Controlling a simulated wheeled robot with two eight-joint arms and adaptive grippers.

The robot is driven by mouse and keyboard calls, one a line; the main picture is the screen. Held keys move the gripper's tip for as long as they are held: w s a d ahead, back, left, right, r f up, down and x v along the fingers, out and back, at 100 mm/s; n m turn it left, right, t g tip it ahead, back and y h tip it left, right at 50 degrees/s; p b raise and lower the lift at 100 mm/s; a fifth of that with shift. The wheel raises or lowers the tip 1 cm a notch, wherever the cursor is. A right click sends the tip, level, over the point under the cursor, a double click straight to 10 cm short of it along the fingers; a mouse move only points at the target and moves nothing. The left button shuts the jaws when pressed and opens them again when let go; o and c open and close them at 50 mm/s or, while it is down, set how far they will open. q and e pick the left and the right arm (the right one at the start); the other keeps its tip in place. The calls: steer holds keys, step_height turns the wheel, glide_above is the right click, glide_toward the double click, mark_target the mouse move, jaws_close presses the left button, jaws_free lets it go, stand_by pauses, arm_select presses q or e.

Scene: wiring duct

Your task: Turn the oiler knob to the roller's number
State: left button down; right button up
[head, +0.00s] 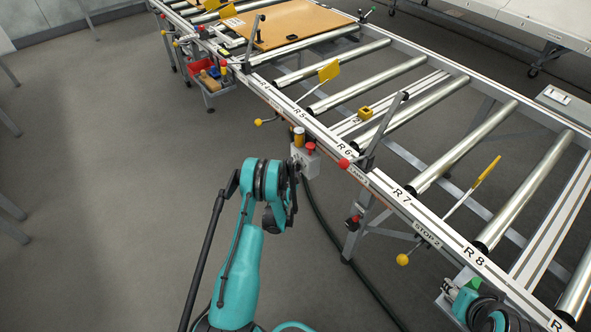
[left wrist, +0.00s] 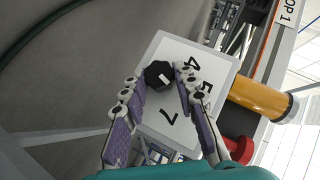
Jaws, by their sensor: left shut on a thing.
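The oiler box (head: 304,158) is a pale box on the conveyor's near side, with an orange cylinder (head: 299,137) and a red button (head: 310,148) on it. In the left wrist view its white plate (left wrist: 203,63) shows the numbers 4, 5 and 7. The black knob (left wrist: 158,73) has a white mark on its lower right; I cannot tell exactly which number it points to. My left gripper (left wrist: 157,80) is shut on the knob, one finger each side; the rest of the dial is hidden.
The roller conveyor (head: 400,190) crosses the view, its rail labelled R5, R6, R7 and R8. A yellow flag (head: 329,70) and a yellow block (head: 364,113) stand among the rollers. A board (head: 290,22) lies at the far end. A dark cable (head: 335,235) runs over the floor.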

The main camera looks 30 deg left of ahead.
arm_select(q)
steer(key=c, duration=1.2)
jaws_free()
step_height(320, 180, up, 10)
